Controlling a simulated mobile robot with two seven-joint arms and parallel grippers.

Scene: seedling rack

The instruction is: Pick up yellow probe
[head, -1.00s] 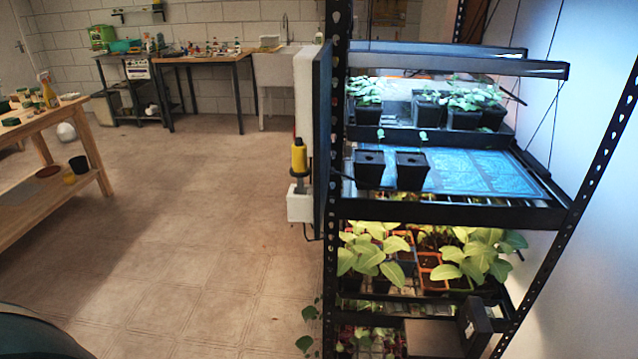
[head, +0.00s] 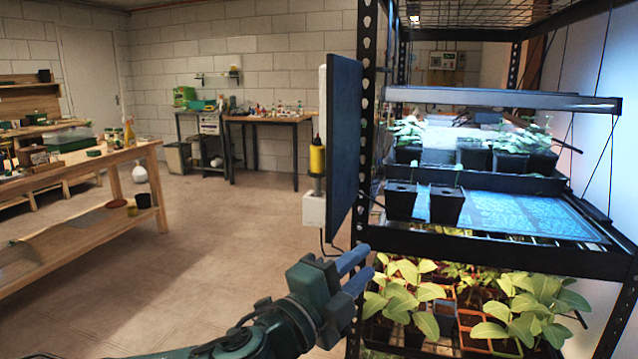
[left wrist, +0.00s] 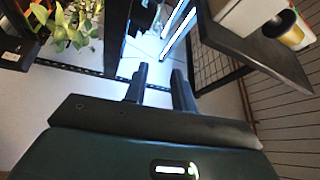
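The yellow probe (head: 316,158) stands upright in a white holder (head: 314,209) on the side of a dark panel (head: 343,150) at the rack's left end. Its top is dark. In the left wrist view a yellow and white rounded thing at the upper right (left wrist: 292,36) looks like the probe, partly cut by the frame. My left gripper (head: 362,268) is below and to the right of the holder in the head view, in front of the rack post. Its fingers are apart with nothing between them, also in the left wrist view (left wrist: 160,85). My right gripper is not in view.
The rack (head: 500,240) carries black pots (head: 446,205) on a blue-lit shelf and leafy seedlings (head: 535,305) below. A wooden bench (head: 75,215) stands at the left. The floor (head: 210,240) between bench and rack is clear.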

